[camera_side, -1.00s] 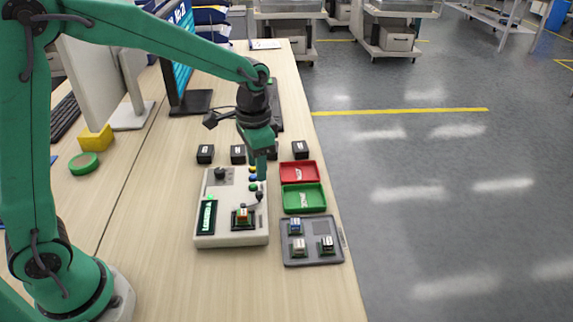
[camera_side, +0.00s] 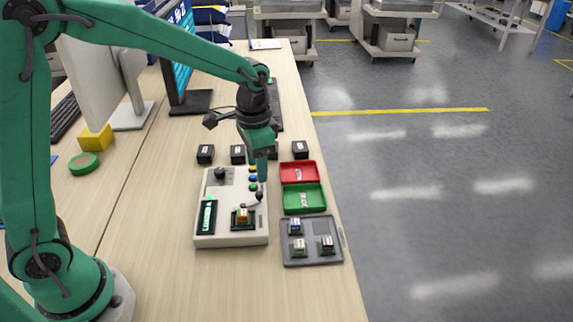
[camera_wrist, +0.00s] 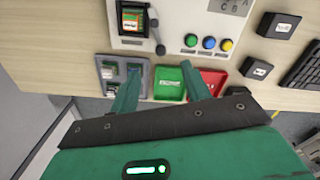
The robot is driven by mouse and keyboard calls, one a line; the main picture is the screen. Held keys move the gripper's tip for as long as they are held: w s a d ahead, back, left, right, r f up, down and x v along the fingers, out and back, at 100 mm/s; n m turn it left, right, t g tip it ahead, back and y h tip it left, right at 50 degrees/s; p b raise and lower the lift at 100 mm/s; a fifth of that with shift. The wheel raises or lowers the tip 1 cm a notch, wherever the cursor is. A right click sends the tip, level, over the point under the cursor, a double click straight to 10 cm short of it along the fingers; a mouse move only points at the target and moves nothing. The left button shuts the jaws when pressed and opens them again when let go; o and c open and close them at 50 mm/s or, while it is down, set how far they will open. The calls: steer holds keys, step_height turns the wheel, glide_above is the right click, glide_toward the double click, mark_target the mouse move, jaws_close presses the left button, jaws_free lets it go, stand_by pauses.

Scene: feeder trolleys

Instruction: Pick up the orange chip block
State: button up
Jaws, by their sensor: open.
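The orange chip block (camera_side: 242,215) sits in the dark socket at the front right of the light grey test device (camera_side: 220,239). It also shows in the wrist view at the top left, as an orange-labelled block (camera_wrist: 133,20) in its socket. My gripper (camera_side: 262,178) is above the device's rear right part, behind the block and apart from it. In the wrist view its two green fingers (camera_wrist: 160,68) are spread with nothing between them. The device's lever (camera_side: 259,196) ends in a dark knob beside the socket.
A red bin (camera_side: 314,172) and a green bin (camera_side: 288,203) stand right of the device. A grey tray (camera_side: 317,261) in front of them holds several chip blocks. Small black boxes (camera_side: 205,154) stand behind the device. The table's right edge is close to the bins.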

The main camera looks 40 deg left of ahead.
steer(key=s+m, duration=0.2)
steer(key=m, duration=2)
glide_above(241, 211)
steer(key=shift+f, duration=0.7)
steer(key=shift+f, duration=0.1)
steer(key=shift+f, duration=1.25)
steer(key=shift+f, duration=0.1)
